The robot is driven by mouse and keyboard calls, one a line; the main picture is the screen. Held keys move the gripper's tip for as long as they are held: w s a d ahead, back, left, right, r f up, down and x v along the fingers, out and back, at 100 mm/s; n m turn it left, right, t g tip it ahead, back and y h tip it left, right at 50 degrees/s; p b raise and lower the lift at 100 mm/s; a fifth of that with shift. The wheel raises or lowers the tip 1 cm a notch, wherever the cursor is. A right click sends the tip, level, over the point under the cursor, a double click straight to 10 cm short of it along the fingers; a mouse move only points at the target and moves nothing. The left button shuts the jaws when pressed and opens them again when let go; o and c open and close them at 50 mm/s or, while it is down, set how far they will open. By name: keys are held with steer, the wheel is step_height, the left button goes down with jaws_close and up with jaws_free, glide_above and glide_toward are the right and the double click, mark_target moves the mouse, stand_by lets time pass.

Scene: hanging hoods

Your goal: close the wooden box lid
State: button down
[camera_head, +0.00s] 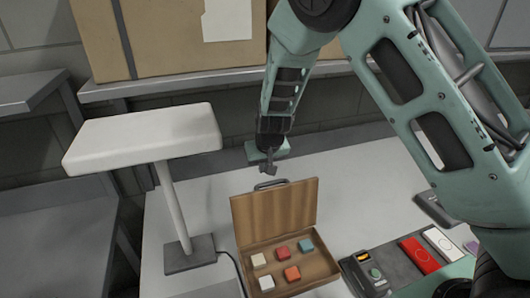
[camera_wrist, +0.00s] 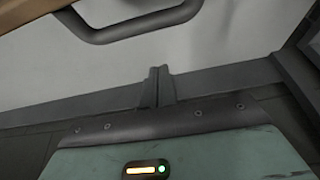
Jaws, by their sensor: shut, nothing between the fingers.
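The wooden box (camera_head: 322,268) stands on the white table with its lid (camera_head: 275,212) raised upright at the back. Several small cubes, white, red and teal, lie inside it. A dark handle (camera_head: 271,184) sits on the lid's top edge; it also shows at the top of the wrist view (camera_wrist: 135,30), with a strip of wood (camera_wrist: 40,15) at the corner. My gripper (camera_head: 268,169) is shut and empty, just above and behind the lid's handle in the head view. In the wrist view its fingers (camera_wrist: 158,85) are together, apart from the handle.
A white lamp (camera_head: 145,137) on a dark base stands left of the box. A dark tray with red and white items (camera_head: 420,255) and a small device (camera_head: 368,275) lie at the right. Cardboard boxes (camera_head: 165,40) sit on a shelf behind.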

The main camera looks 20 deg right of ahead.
steer(key=s+p, duration=0.1)
steer(key=s, duration=0.3)
steer(key=shift+s, duration=0.1)
stand_by(0.3)
